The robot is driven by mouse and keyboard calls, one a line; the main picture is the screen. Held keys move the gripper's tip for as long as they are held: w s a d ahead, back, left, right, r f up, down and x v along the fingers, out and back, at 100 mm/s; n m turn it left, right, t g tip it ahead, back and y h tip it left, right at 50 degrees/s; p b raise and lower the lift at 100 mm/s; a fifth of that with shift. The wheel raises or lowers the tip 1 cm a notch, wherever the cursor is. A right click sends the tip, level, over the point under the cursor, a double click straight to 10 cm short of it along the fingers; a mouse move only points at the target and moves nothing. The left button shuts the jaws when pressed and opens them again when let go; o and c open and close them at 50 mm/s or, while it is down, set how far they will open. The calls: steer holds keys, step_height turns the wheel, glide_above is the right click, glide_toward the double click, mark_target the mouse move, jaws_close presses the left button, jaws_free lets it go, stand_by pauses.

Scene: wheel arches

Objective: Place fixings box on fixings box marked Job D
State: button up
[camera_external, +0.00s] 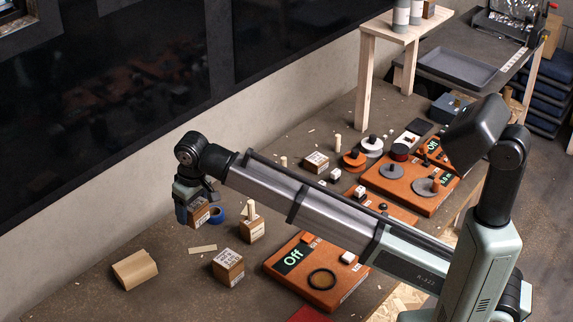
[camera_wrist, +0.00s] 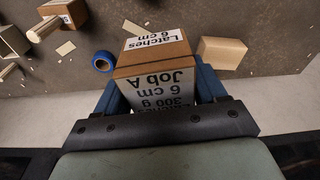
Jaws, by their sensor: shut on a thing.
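My gripper (camera_external: 194,213) is shut on a fixings box (camera_external: 201,213), held at the left of the workbench. In the wrist view the held fixings box (camera_wrist: 152,72) sits between the blue fingers, with a white label reading "Latches 6 cm", "300 g" and "Job A". Three similar boxes stand on the bench: a front box (camera_external: 228,267), a box with a pale peg at its top (camera_external: 251,231), and one farther back (camera_external: 316,162). Their labels are too small to read, so I cannot tell which is marked Job D.
A blue tape roll (camera_external: 218,214) lies beside the held box. A tan block (camera_external: 134,270) lies at the front left. Orange trays (camera_external: 318,290) with fittings stand to the right. A wooden shelf (camera_external: 366,80) is at the back. The bench between the block and front box is mostly clear.

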steer(key=n, duration=0.1)
glide_above(224, 257)
steer(key=n, duration=0.2)
steer(key=shift+s+d+f, duration=0.1)
steer(key=shift+d+f, duration=0.05)
steer(key=shift+f, duration=2.5)
steer(key=shift+s+d+f, duration=0.1)
steer(key=shift+d+f, duration=0.05)
steer(key=shift+f, duration=2.5)
steer(key=shift+f, duration=0.15)
steer(key=o, duration=1.3)
steer(key=r, duration=0.4)
steer(key=d+r, duration=0.1)
steer(key=r, duration=0.7)
steer(key=shift+s+d+r, duration=0.1)
steer(key=shift+s+d, duration=0.25)
